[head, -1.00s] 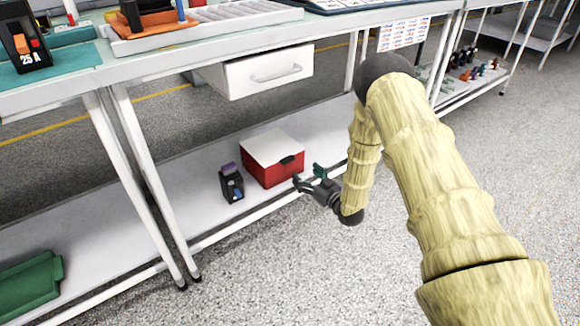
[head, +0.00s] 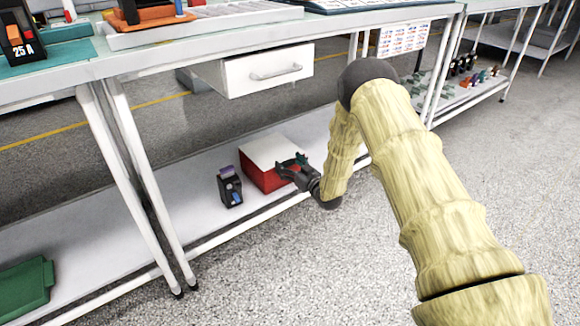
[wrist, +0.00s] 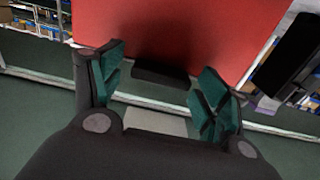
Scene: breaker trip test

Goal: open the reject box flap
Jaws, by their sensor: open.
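The reject box is red (head: 256,177) with a white lid flap (head: 268,149) lying flat on top, and it sits on the lower shelf under the bench. My gripper (head: 291,166) is at the box's front right and covers the flap's dark handle tab in the head view. In the wrist view the red box front (wrist: 200,25) fills the top, with the dark tab (wrist: 160,76) below it. My gripper's green fingers (wrist: 160,62) are open, one on each side of the tab. I cannot tell whether they touch it.
A black breaker (head: 230,188) stands on the shelf just left of the box; it shows at the right in the wrist view (wrist: 288,58). A white drawer (head: 266,70) hangs above. The shelf's front rail and table legs are close by. A green bin (head: 25,287) lies far left.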

